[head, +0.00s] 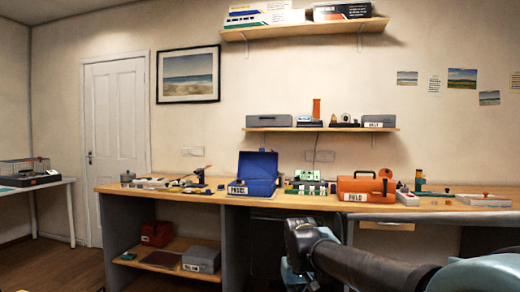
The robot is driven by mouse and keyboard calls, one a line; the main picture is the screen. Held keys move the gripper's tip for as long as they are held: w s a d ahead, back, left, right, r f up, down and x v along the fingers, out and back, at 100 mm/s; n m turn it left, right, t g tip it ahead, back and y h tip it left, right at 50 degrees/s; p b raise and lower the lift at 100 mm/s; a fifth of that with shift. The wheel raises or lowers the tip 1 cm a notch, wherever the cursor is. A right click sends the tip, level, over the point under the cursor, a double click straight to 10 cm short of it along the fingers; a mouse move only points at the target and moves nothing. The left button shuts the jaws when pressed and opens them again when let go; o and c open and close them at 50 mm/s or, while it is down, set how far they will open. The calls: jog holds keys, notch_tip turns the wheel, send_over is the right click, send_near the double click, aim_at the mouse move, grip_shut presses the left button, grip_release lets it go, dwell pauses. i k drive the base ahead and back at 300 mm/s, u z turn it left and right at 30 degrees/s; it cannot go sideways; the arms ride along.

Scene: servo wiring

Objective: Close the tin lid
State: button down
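A blue box (251,188) stands on the workbench near its middle, with its lid (258,164) raised at the back. A white label with dark lettering, too small to read surely, is on its front. It is the only container I see with a raised lid; I cannot tell for certain that it is the tin. My arm (345,260) reaches in from the lower right, in front of the bench and below its top. The fingers of my gripper do not show.
The workbench (205,194) holds an orange toolbox (366,188) and green boards (307,180) right of the blue box, with tools and small parts to the left. Wall shelves (320,129) hang above. A red box (157,233) and a grey box (201,259) sit underneath.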

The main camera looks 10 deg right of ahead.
aim_at(260, 165)
jog(key=z, duration=0.05)
jog(key=i, duration=1.1)
